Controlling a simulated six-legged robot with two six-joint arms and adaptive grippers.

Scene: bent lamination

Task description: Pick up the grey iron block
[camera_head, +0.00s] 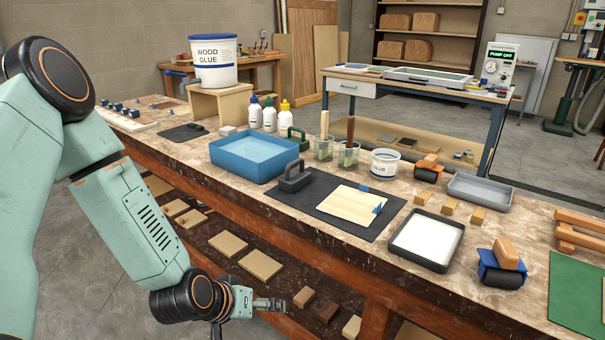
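A dark grey block with a raised handle (294,178), which looks like the iron block, sits on the black mat (322,216) at the middle of the bench. My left gripper (272,304) is in front of the bench's near edge, low in the picture and well apart from the block. It is seen from the side and small, so its finger opening is unclear. Nothing shows held in it. My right gripper is not in view. A smaller, plain light grey block (228,131) lies farther back, left of the bottles.
A blue tray (252,155) stands close behind and left of the handled block. A thin wood sheet (350,205) lies on the mat to its right. Jars with brushes (324,148) stand behind it. A white-filled tray (426,240) is farther right. The bench's near edge (240,200) lies between my gripper and the block.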

